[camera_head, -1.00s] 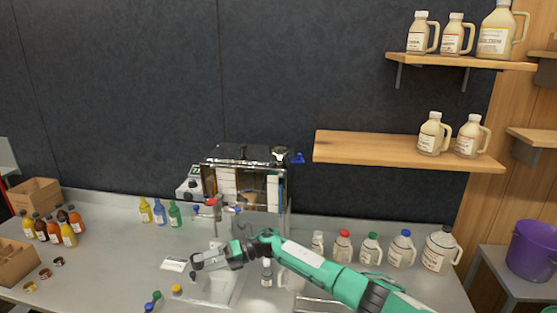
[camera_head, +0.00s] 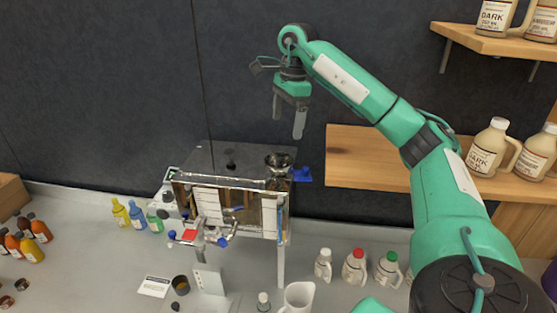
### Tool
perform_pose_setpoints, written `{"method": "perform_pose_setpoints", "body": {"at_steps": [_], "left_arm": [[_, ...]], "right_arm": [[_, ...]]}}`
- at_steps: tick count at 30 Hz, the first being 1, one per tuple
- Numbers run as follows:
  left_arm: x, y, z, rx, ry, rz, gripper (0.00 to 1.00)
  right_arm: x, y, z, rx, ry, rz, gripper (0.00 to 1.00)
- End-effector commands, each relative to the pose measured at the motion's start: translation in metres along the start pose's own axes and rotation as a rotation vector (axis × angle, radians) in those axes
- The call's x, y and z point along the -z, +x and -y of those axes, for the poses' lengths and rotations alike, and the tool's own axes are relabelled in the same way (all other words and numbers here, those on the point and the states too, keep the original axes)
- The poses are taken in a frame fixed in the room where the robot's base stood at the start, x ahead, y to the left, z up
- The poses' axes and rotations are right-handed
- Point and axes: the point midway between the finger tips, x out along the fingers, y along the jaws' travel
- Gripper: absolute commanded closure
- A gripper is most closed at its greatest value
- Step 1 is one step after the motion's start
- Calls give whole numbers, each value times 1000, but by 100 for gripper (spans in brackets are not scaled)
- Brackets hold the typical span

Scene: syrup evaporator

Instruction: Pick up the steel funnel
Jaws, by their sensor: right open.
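The steel funnel (camera_head: 279,161) is a small dark metallic cone with a wide rim. It sits on the top right corner of the evaporator (camera_head: 236,180), beside a blue valve handle (camera_head: 304,174). My right gripper (camera_head: 288,121) points down with its two fingers apart and nothing between them. It appears above the funnel in the picture, with a visible gap between the fingertips and the rim. I cannot tell its exact depth relative to the funnel. My left gripper is not in view.
A wooden shelf (camera_head: 362,158) with syrup jugs (camera_head: 490,148) is to the right, partly behind my arm. Several small bottles (camera_head: 137,214) stand left of the evaporator. Capped jugs (camera_head: 354,267) and a white pitcher (camera_head: 298,297) stand in front on the counter.

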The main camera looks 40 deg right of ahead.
Motion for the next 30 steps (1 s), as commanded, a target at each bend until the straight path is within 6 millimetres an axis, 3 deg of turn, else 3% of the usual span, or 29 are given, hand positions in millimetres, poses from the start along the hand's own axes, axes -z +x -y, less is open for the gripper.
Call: {"method": "perform_pose_setpoints", "body": {"at_steps": [8,19,30], "left_arm": [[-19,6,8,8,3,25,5],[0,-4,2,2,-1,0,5],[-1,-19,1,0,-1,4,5]], "right_arm": [[-1,32,0,-6,0,2,2],[-1,74,0,-6,0,2,2],[-2,95,1,-7,0,2,2]]}}
